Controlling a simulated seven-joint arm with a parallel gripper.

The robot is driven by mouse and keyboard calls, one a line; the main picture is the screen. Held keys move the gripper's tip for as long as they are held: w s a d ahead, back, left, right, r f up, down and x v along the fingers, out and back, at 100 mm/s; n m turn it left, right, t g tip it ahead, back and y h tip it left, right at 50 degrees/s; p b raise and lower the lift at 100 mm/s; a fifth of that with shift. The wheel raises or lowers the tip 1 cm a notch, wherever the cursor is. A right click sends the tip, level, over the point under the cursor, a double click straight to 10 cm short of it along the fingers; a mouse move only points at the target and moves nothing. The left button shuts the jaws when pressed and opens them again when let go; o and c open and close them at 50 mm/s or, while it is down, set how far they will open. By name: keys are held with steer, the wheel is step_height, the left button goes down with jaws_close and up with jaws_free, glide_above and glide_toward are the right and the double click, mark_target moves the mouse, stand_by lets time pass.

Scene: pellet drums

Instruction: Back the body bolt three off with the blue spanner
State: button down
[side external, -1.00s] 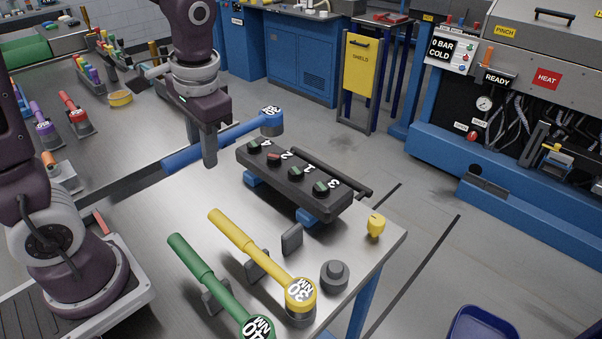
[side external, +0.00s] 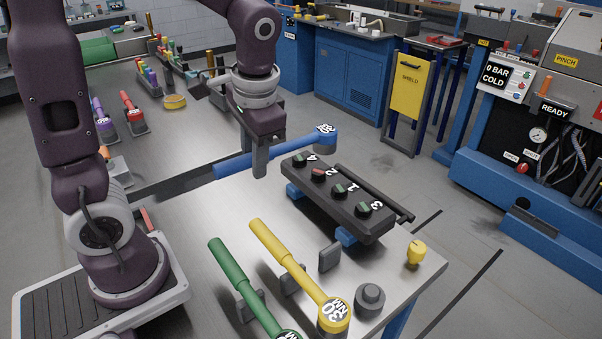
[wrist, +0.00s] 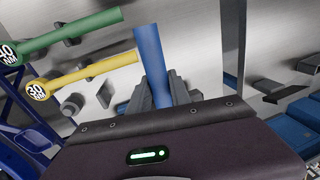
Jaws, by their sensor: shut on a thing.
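My gripper (side external: 260,160) is shut on the handle of the blue spanner (side external: 236,164), which it holds across the bench. The blue handle (wrist: 152,60) also shows between my fingers in the wrist view. The spanner's round head (side external: 323,136), marked 20, is just beyond the far end of the dark bolt block (side external: 335,215), by bolt 4 (side external: 300,158). Whether it touches the block I cannot tell. The block's bolts run 4, 2, 1, 3. Bolt three (side external: 364,209) is at the near right end, with a green mark and nothing on it.
A yellow spanner (side external: 290,262), marked 30, and a green spanner (side external: 238,275) lie on rests in front. A grey round piece (side external: 370,298) and a yellow piece (side external: 415,252) stand near the bench edge. A dark bar (side external: 385,190) runs behind the block.

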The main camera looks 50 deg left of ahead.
steer(key=w+d+m, duration=0.1)
steer(key=m, duration=0.1)
steer(key=w+d+m, duration=0.1)
steer(key=m, duration=0.1)
steer(key=w+d+m+t, duration=0.1)
steer(key=m, duration=0.2)
steer(key=shift+d+r+h, duration=0.1)
steer(key=shift+d+h, duration=0.2)
steer(key=shift+d, duration=0.1)
steer(key=shift+f, duration=3.1)
steer(key=shift+f, duration=0.65)
steer(key=shift+f, duration=0.3)
steer(key=shift+s+d, duration=0.1)
